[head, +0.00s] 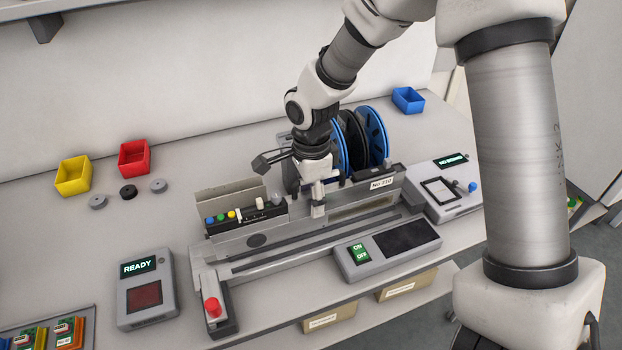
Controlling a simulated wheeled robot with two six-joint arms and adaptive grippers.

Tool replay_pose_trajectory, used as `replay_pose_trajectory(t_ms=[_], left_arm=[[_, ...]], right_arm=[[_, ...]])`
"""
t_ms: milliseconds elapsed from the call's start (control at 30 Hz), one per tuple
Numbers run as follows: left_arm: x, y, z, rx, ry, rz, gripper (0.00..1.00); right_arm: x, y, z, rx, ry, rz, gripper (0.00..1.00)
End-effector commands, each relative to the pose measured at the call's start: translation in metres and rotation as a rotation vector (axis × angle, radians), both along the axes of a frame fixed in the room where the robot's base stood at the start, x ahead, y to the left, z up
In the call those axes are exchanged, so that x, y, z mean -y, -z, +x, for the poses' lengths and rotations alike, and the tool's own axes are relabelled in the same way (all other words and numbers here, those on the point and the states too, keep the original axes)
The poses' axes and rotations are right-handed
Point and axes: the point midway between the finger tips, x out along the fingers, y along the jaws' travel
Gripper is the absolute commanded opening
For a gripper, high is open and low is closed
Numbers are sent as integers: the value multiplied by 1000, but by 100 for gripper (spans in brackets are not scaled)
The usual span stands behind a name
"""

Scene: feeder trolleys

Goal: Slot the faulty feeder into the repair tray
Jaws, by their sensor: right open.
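A long grey feeder with a label that seems to read "No 310" (382,183) sits on a grey bench fixture (205,272) in the head view. Its left end has a panel with coloured buttons (232,215). Blue and black reels (372,138) stand upright behind its right part. My right gripper (316,182) is open, pointing down over the feeder's middle, around or just above a small pale upright piece (318,208); contact cannot be told. My left gripper is not in view. I cannot tell which thing is the repair tray.
A READY box (147,290), a red knob (212,307) and an ON/OFF panel (390,247) stand in front. Yellow (73,176), red (134,157) and blue (408,100) bins stand farther back. A display unit (447,190) stands right.

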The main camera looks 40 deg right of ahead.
Motion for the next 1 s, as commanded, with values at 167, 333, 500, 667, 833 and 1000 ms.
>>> replay_pose_trajectory(t_ms=[167, 333, 500, 667, 833, 1000], left_arm=[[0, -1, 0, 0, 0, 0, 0], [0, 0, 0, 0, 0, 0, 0], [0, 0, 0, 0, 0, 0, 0], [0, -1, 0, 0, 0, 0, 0], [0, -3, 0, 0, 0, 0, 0], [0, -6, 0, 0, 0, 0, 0]], right_arm=[[0, 8, 0, 0, -1, 0, 54], [0, 8, 0, 0, -1, 0, 47], [0, 8, 0, 0, -1, 0, 0], [0, 8, 0, 0, -1, 0, 0], [-3, 7, 0, -1, -1, 0, 0], [-8, 7, 1, -1, -1, 0, 0]])
